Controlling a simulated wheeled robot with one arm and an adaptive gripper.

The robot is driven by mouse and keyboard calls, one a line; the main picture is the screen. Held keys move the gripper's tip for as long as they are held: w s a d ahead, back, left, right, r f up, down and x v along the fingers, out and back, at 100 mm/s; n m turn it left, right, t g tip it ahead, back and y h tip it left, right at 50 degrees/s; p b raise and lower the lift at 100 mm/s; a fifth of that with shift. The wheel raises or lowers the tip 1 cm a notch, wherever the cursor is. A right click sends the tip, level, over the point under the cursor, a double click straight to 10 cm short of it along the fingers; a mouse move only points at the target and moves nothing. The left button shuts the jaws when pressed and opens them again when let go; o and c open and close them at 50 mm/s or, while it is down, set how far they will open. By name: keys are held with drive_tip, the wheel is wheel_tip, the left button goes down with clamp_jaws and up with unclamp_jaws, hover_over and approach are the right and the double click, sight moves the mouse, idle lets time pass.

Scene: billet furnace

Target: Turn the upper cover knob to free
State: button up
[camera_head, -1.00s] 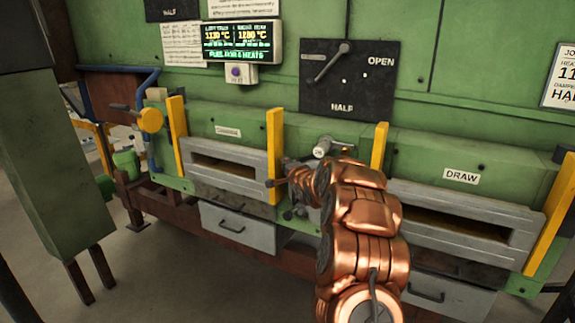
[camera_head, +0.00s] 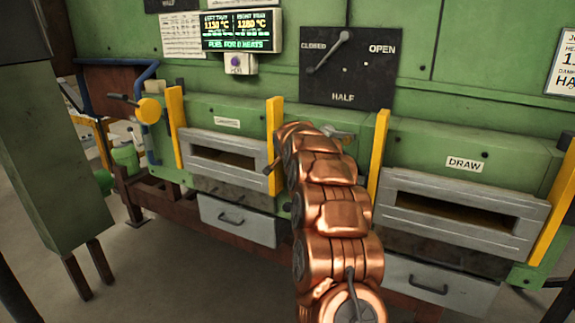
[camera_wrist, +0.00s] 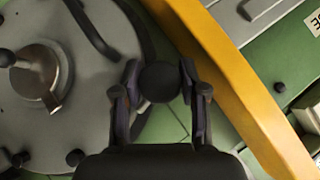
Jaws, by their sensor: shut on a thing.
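In the wrist view my gripper (camera_wrist: 160,76) has its two dark fingers on either side of a dark round knob (camera_wrist: 160,83). The fingers are closed on it. A round grey cover (camera_wrist: 95,95) lies to the left and partly behind the gripper, with a metal hub and short handle (camera_wrist: 38,78) on it. Small dark knobs show along its lower edge. I cannot tell which of them is the upper one, nor any free marking. In the head view my arm hides the gripper and the cover; only a silver handle (camera_head: 338,133) shows past it.
Yellow posts (camera_head: 377,155) flank the arm, one close on each side. The charge door (camera_head: 222,158) is to the left and the draw door (camera_head: 460,212) to the right. A damper plate with a lever (camera_head: 350,65) is above. Grey drawers sit below.

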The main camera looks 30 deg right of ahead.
drive_tip(key=shift+w+f+n+g+h+b, duration=0.15)
drive_tip(key=shift+n+g+h+b, duration=0.25)
drive_tip(key=shift+g+b, duration=0.4)
drive_tip(key=shift+n+g+h, duration=0.3)
drive_tip(key=shift+n+g, duration=0.1)
drive_tip(key=shift+g, duration=0.2)
drive_tip(key=shift+r+n+g+h, duration=0.2)
drive_tip(key=shift+n+g+h, duration=0.1)
drive_tip(key=shift+g, duration=0.3)
drive_tip(key=shift+n+g+h+p, duration=0.4)
drive_tip(key=shift+n+g+p, duration=0.15)
drive_tip(key=shift+p, duration=0.55)
drive_tip(key=shift+g, duration=0.25)
drive_tip(key=o, duration=1.1)
